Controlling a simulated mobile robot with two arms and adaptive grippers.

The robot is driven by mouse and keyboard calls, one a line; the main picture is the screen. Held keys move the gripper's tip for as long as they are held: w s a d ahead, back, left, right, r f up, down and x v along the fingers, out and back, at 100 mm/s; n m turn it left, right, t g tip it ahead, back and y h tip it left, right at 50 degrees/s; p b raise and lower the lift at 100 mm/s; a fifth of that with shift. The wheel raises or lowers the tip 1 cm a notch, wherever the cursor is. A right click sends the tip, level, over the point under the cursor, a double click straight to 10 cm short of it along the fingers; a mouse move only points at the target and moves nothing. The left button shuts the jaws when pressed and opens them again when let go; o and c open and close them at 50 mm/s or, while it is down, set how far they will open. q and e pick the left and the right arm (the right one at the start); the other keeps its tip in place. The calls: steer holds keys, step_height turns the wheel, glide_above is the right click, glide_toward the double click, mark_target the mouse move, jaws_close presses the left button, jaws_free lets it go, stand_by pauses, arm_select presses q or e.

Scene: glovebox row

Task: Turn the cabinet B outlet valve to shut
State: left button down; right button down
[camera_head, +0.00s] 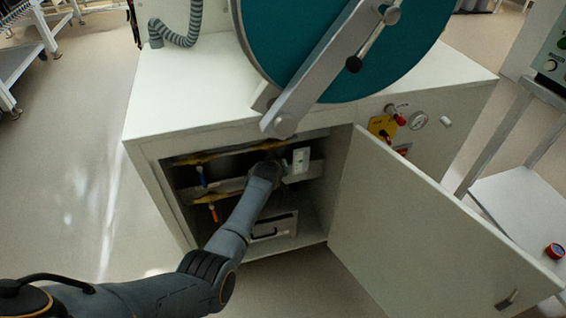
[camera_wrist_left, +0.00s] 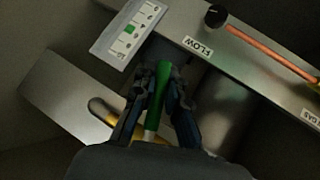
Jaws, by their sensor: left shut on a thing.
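My left arm reaches through the open door into the under-bench cabinet (camera_head: 312,146), with my left gripper (camera_head: 265,172) near the back. In the left wrist view my left gripper (camera_wrist_left: 155,92) is shut on a green valve handle (camera_wrist_left: 160,85), with a finger on each side. The handle points up in that picture, and its pale lower end shows below the fingers. No label naming cabinet B or the outlet is readable. The handle is hidden behind the gripper in the head view. My right gripper is not in view.
The cabinet door (camera_head: 420,225) stands open at right. A plate marked FLOW (camera_wrist_left: 198,47) and a white indicator panel (camera_wrist_left: 128,30) are close to the gripper.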

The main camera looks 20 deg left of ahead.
arm_select(q)
steer(key=shift+s+a+g+y, duration=0.15)
steer(key=shift+g+y, duration=0.15)
steer(key=shift+s+a+f+m+g+y, duration=0.25)
steer(key=shift+s+a+m+g+y, duration=0.25)
steer(key=shift+a+m+g+y, duration=0.4)
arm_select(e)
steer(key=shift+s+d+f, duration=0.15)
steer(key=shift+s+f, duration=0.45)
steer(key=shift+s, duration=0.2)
arm_select(q)
steer(key=c, duration=1.3)
jaws_free()
steer(key=shift+c, duration=0.2)
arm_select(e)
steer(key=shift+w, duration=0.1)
arm_select(q)
steer(key=v, duration=0.7)
steer(key=shift+s+d, duration=0.15)
steer(key=shift+s, duration=0.1)
